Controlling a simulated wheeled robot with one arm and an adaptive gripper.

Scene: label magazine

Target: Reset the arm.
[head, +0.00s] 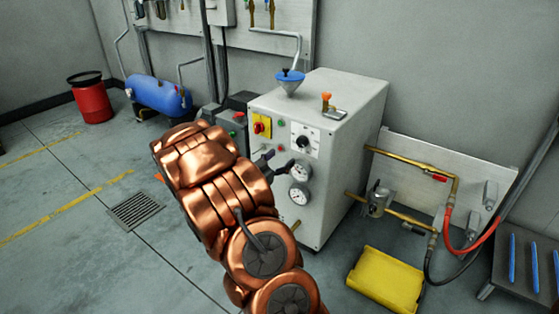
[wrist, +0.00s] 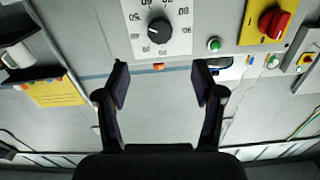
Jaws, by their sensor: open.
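My gripper (head: 274,164) is at the front of the light grey machine cabinet (head: 355,105), left of its gauges, and partly hidden by my copper arm in the head view. In the wrist view my gripper (wrist: 162,85) has its two dark fingers spread wide, with nothing held between them. The cabinet's panel appears upside down there. A black dial (wrist: 160,30) on a white numbered plate, a green button (wrist: 214,45) and a red knob on a yellow plate (wrist: 272,22) show beyond the fingertips. I cannot tell the exact gap to the panel.
Two round gauges (head: 299,172) sit on the cabinet front. Brass pipes (head: 410,163) and a yellow box (head: 386,280) are at right. The floor at left is open around a drain grate (head: 135,210).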

